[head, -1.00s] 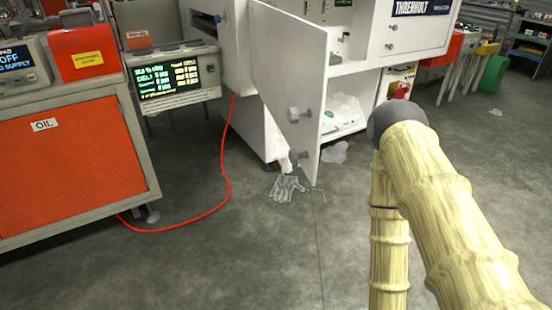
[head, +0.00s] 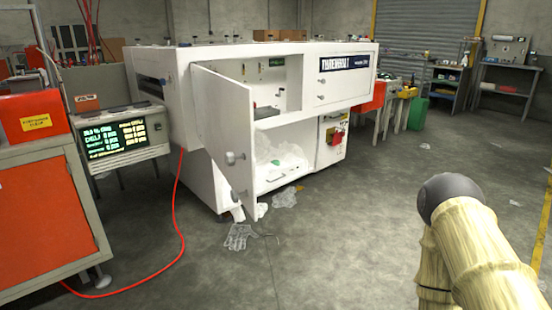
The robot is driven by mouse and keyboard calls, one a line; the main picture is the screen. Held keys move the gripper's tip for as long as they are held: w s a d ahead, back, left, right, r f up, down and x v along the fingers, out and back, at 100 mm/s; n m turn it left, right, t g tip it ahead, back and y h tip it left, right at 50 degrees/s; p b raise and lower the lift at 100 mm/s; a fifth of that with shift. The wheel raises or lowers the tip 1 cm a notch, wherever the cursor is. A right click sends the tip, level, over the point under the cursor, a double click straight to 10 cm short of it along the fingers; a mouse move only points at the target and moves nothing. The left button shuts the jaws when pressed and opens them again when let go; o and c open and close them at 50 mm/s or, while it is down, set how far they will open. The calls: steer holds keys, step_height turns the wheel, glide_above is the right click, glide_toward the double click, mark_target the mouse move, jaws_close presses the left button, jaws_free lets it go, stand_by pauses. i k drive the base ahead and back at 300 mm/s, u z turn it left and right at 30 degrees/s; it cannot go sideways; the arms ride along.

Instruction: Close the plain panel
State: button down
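The plain panel (head: 222,128) is a tall white door on the front of a large white machine (head: 340,92). It stands swung open toward me, hinged at its left side, with round grey knobs on its outer face near the free edge. Behind it the open compartment shows clear plastic film and a dark handle-like piece at the bottom. A clear film glove (head: 238,237) lies on the floor below the panel's free edge. My arm, with pale bamboo-like links and a dark grey joint, shows at the lower right, apart from the panel. My gripper is out of view.
A red hose (head: 178,215) runs along the floor from the machine to the left. An orange cabinet (head: 38,212) and a display unit (head: 124,137) stand at the left. Crumpled film (head: 284,197) lies by the machine's base. The floor in front is mostly clear.

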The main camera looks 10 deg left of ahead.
mark_target(223, 106)
steer(key=z, duration=0.85)
steer(key=i, duration=0.55)
steer(key=u, duration=0.75)
